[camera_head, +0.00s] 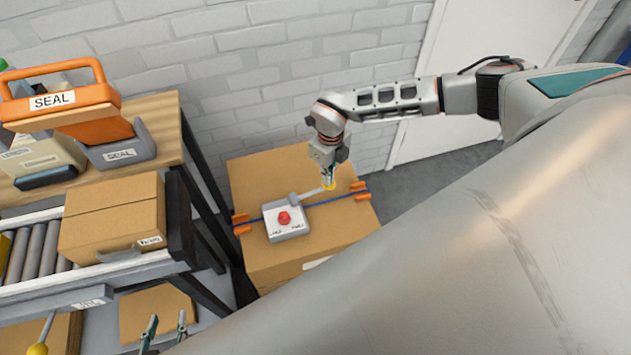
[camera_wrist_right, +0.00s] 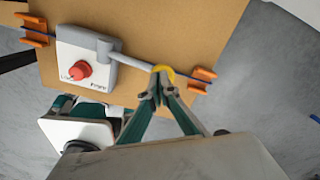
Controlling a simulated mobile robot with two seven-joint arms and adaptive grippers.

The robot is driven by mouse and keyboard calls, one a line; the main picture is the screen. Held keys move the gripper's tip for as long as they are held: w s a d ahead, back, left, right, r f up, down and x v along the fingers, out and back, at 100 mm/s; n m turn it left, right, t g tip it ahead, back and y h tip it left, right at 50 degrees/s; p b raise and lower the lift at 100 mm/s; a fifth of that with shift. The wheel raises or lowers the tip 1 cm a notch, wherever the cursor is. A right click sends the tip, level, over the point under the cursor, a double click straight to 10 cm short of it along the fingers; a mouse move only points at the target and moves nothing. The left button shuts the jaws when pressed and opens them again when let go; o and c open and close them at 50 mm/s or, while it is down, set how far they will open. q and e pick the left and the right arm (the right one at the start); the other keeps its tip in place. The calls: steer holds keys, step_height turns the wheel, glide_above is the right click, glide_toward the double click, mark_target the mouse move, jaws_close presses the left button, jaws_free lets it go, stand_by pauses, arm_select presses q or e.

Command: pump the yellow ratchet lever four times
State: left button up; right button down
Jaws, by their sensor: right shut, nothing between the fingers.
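The ratchet unit is a light grey box (camera_head: 287,221) with a red button (camera_head: 284,217), on top of a cardboard carton; it also shows in the right wrist view (camera_wrist_right: 97,75). Its grey lever (camera_head: 311,194) points right and ends in a yellow knob (camera_head: 330,187). My right gripper (camera_head: 327,177) is shut and empty, its tips at the knob. In the right wrist view its closed tips (camera_wrist_right: 157,90) partly cover the yellow knob (camera_wrist_right: 164,71); I cannot tell whether they touch. My left gripper (camera_head: 166,326) is open and empty at the bottom edge, away from the ratchet.
A blue strap (camera_head: 325,201) crosses the carton (camera_head: 262,180) between orange corner pieces (camera_head: 360,190). At left, a roller conveyor (camera_head: 38,252) carries another carton (camera_head: 112,217); an orange-handled sealer (camera_head: 65,105) stands on the shelf. Another yellow knob (camera_head: 38,349) shows at bottom left.

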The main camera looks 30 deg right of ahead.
steer(key=shift+d+f, duration=0.1)
steer(key=shift+f, duration=0.05)
steer(key=shift+d+f, duration=0.2)
steer(key=shift+f, duration=0.2)
steer(key=shift+s+f, duration=0.1)
steer(key=shift+d+f+b, duration=0.1)
steer(key=shift+f+b, duration=0.1)
steer(key=shift+b, duration=0.1)
stand_by(0.3)
steer(key=shift+r, duration=0.1)
steer(key=shift+a+r+p, duration=0.2)
steer(key=shift+r+p, duration=0.4)
steer(key=shift+a+r+p, duration=0.15)
steer(key=shift+r+p, duration=0.4)
steer(key=shift+p, duration=0.05)
steer(key=shift+w+a+r+p, duration=0.1)
steer(key=shift+a+r+p, duration=0.15)
steer(key=shift+r, duration=0.3)
steer(key=shift+w+a+r+p, duration=0.1)
steer(key=shift+r+p, duration=0.15)
steer(key=shift+r, duration=0.3)
steer(key=shift+a+r, duration=0.2)
steer(key=shift+r, duration=0.35)
steer(key=shift+a+r, duration=0.15)
steer(key=shift+r, duration=0.35)
